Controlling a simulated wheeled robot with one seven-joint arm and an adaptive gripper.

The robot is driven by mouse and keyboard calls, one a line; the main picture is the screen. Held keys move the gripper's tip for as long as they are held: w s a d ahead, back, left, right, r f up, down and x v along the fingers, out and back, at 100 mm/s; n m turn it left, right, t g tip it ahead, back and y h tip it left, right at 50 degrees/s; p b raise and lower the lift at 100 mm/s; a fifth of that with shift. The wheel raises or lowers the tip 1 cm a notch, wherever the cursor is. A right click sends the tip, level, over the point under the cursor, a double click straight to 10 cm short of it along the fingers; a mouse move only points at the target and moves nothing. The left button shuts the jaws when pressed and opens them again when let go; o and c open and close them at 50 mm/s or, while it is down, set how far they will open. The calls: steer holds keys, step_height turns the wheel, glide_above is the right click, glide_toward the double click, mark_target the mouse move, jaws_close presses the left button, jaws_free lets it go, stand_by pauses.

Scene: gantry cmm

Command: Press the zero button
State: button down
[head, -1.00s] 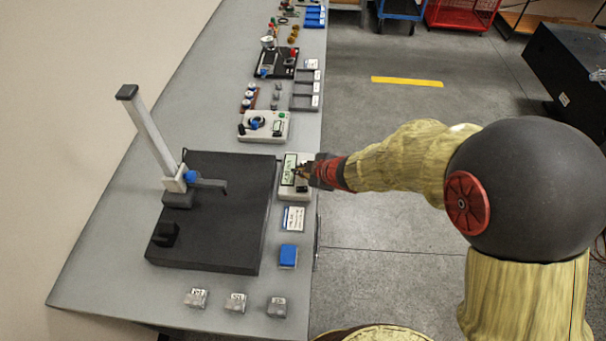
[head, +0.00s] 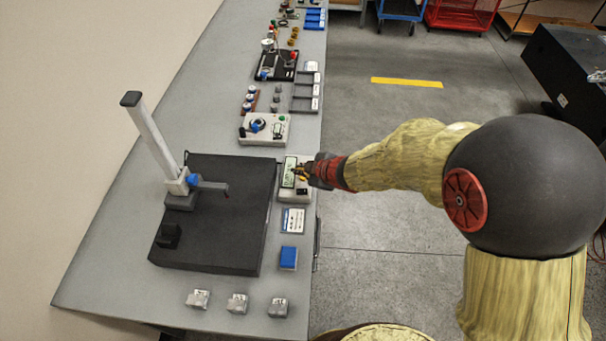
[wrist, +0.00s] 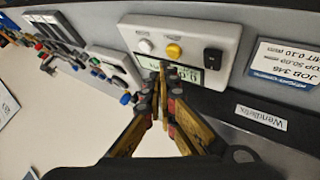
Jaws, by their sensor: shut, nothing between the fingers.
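The light grey readout box (head: 297,197) sits at the table's right edge in the head view, with a lit green display. In the wrist view the box (wrist: 219,38) carries a yellow button (wrist: 174,51), a pale round button (wrist: 145,46) and a black switch (wrist: 213,59). The small labels by the buttons are too blurred to read. My gripper (wrist: 163,68) is shut and empty. Its fingertips are over the display, close to the yellow button, and hide part of the display. Whether they touch the box cannot be told. In the head view my gripper (head: 300,171) covers part of the box.
A black plate (head: 225,235) with an upright column stand (head: 150,135) lies left of the box. A job card (head: 292,220), a blue block (head: 288,258) and several small grey blocks (head: 237,303) lie nearer. Another control box (head: 264,128) stands beyond.

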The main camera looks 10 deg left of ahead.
mark_target(302, 179)
step_height(302, 179, up, 5)
steer(key=p, duration=0.5)
stand_by(0.3)
steer(key=shift+f, duration=0.1)
stand_by(0.7)
